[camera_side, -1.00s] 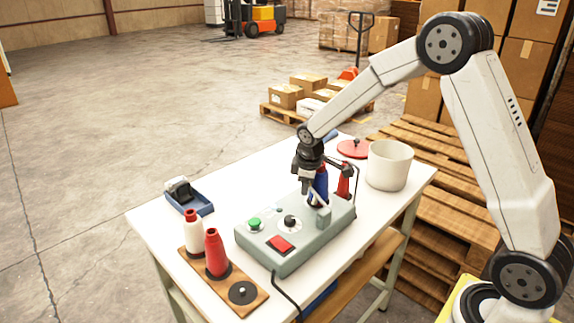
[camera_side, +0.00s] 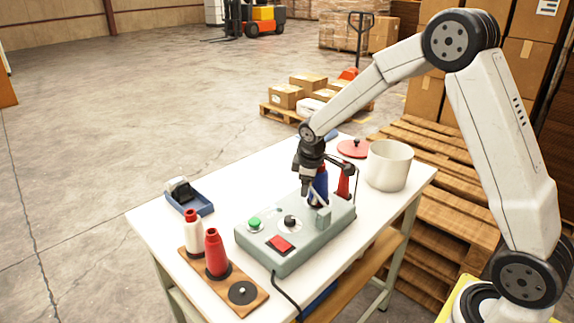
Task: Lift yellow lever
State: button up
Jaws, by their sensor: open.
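A grey-green control box (camera_side: 268,247) sits on the white table, with a green button (camera_side: 254,223), a black knob (camera_side: 290,221) and a red switch (camera_side: 281,243) on top. I see no clearly yellow lever; a grey upright part (camera_side: 323,217) stands near the box's right end. My gripper (camera_side: 306,192) points down over the back of the box, just left of a blue bottle-shaped thing (camera_side: 321,184). It is open. The fingertips are small and dark, and I cannot tell whether they touch anything.
A wooden board (camera_side: 239,293) holds a white bottle (camera_side: 194,234) and a red bottle (camera_side: 216,254). A blue tray (camera_side: 202,205) lies at the left. A red bottle (camera_side: 343,181), white pot (camera_side: 389,167) and red lid (camera_side: 353,148) stand behind and right. A black cable leaves the box's front.

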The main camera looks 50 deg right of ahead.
jog(key=v, duration=0.7)
jog(key=shift+r, duration=0.15)
jog(key=shift+w, duration=0.15)
jog(key=c, duration=0.9)
jog(key=shift+w+d, duration=0.15)
jog(key=shift+w, duration=0.05)
grip_shut()
jog(key=w+r+m+g+y, duration=0.2)
jog(key=w+m, duration=0.2)
jog(key=w, duration=0.3)
jog(key=shift+w+d+m+g+y, duration=0.2)
jog(key=shift+d+m+g+y, duration=0.1)
jog(key=shift+d+m+g, duration=0.1)
